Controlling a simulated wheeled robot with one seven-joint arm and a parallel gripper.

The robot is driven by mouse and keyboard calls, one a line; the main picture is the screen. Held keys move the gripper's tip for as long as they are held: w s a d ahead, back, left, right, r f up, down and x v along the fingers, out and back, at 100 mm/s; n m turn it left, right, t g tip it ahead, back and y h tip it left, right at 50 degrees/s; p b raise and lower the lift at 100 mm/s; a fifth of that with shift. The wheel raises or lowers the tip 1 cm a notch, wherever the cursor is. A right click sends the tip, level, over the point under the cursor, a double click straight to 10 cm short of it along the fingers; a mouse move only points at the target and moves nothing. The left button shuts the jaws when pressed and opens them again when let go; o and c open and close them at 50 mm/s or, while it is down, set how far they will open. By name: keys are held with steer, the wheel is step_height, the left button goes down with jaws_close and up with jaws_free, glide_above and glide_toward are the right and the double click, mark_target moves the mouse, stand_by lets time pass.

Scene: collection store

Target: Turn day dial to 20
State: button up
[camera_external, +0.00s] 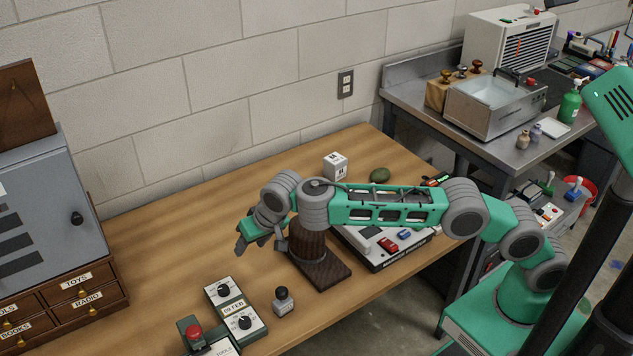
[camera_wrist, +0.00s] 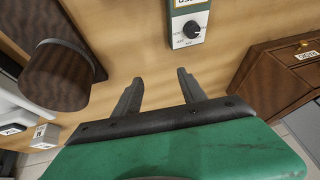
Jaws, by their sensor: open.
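A grey-green box (camera_external: 209,292) with two black knobs lies on the wooden table, left of centre in the external view. The rear knob (camera_external: 223,290) and the front knob (camera_external: 245,322) each have a white dial face. I cannot read which is the day dial. One knob (camera_wrist: 191,29) shows at the top of the wrist view, with small unreadable markings. My gripper (camera_wrist: 159,76) is open and empty above the table, behind and apart from the box. It also shows in the external view (camera_external: 259,244).
A dark wooden cylinder on a base (camera_external: 333,276) stands close to my gripper. A small dark-capped bottle (camera_external: 284,301) stands right of the box. A red-button unit (camera_external: 188,330) is at the front. A drawer cabinet (camera_external: 100,291) stands left. Bare table lies behind the box.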

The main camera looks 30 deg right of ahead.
steer(key=s+a+n+g+y, duration=0.1)
steer(key=s+a+n+y, duration=0.1)
steer(key=n, duration=0.3)
steer(key=n+g, duration=0.3)
steer(key=n, duration=0.7)
glide_toward(245, 320)
steer(key=f, duration=0.1)
steer(key=shift+y, duration=0.3)
steer(key=x, duration=0.7)
steer(key=shift+w+f+b, duration=0.1)
steer(key=shift+f+b, duration=0.1)
steer(key=shift+b, duration=0.2)
steer(key=shift+c, duration=0.2)
jaws_close()
